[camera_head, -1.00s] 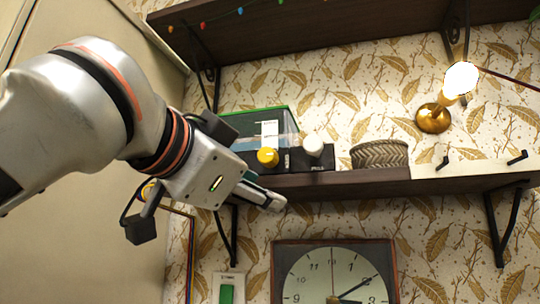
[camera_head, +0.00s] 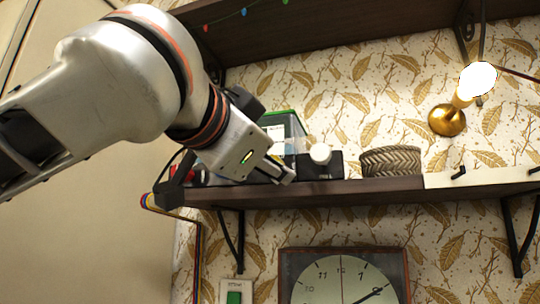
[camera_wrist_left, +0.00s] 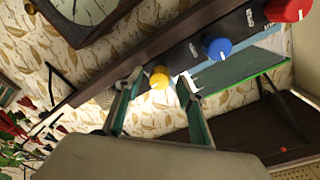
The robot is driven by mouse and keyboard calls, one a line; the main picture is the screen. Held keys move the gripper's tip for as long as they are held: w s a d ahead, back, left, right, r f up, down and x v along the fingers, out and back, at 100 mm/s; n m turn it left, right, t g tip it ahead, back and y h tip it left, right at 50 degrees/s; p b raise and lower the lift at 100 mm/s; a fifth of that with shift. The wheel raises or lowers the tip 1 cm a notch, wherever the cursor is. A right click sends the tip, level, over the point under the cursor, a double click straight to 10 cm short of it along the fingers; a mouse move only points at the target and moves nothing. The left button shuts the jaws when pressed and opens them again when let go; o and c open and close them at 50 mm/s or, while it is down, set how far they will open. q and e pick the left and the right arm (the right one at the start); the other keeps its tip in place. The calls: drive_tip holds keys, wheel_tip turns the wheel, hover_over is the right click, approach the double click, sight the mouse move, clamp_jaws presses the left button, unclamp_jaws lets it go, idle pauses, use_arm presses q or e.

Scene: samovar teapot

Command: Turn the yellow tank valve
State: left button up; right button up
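The yellow valve (camera_wrist_left: 160,77) is a round knob on a dark panel at the shelf, seen in the left wrist view. My left gripper (camera_wrist_left: 158,86) is open, with one finger on each side of the yellow valve; contact cannot be told. In the head view my left gripper (camera_head: 281,172) is in front of the panel and hides the yellow valve. A white valve (camera_head: 320,153) shows just right of it. A blue valve (camera_wrist_left: 216,46) and a red valve (camera_wrist_left: 289,10) are farther along the panel. My right gripper is in neither view.
The tank (camera_head: 285,128) with a green-edged top stands behind the valves on the dark shelf (camera_head: 340,192). A woven basket (camera_head: 391,161) is to the right. A clock (camera_head: 343,278) hangs below, a lit lamp (camera_head: 447,119) is on the wall. Another shelf (camera_head: 370,25) is above.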

use_arm(q)
drive_tip(key=shift+w+d, duration=0.15)
drive_tip(key=shift+w, duration=0.2)
clamp_jaws()
